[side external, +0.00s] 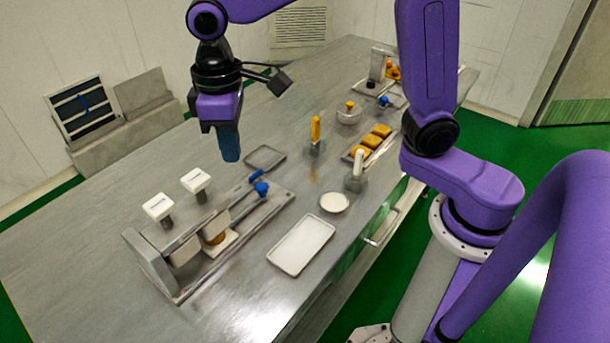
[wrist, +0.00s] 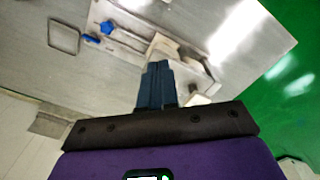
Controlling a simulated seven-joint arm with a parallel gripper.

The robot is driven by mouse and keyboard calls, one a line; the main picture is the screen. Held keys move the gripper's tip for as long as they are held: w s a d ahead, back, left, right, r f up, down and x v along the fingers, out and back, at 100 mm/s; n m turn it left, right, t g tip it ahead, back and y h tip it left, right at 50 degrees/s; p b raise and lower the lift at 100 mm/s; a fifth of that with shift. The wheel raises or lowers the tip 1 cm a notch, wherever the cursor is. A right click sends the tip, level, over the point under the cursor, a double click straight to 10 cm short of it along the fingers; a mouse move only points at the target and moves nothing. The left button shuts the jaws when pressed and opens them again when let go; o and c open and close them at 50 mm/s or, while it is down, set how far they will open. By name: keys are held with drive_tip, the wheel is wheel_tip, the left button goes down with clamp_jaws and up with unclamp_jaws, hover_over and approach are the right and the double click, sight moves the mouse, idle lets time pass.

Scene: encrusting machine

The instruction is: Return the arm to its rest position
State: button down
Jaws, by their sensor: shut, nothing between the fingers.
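My gripper (side external: 228,150) hangs above the steel table (side external: 90,245), pointing down, with its blue fingers shut and nothing between them. In the wrist view my gripper (wrist: 155,70) also shows closed fingers together. Below it, to the front left, stands the encrusting machine (side external: 160,275), a metal frame with two white-topped posts and a blue knob (side external: 262,188) at its right end. A round yellowish piece (side external: 214,238) sits on a light plate inside the frame. The gripper is apart from all of these.
A white tray (side external: 300,246), a white round dish (side external: 334,203) and a small grey tray (side external: 265,157) lie on the table. A yellow-handled tool (side external: 315,130), a white-handled one (side external: 358,165) and yellow blocks (side external: 378,132) stand farther right. The left table area is clear.

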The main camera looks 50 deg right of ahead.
drive_tip(key=s+d+f+n, duration=0.2)
drive_tip(key=s+d, duration=0.6)
drive_tip(key=s, duration=0.2)
drive_tip(key=s+d+f+n, duration=0.2)
drive_tip(key=s+d, duration=0.7)
drive_tip(key=s, duration=0.1)
drive_tip(key=shift+s+f+n, duration=0.25)
drive_tip(key=shift+s+n, duration=0.15)
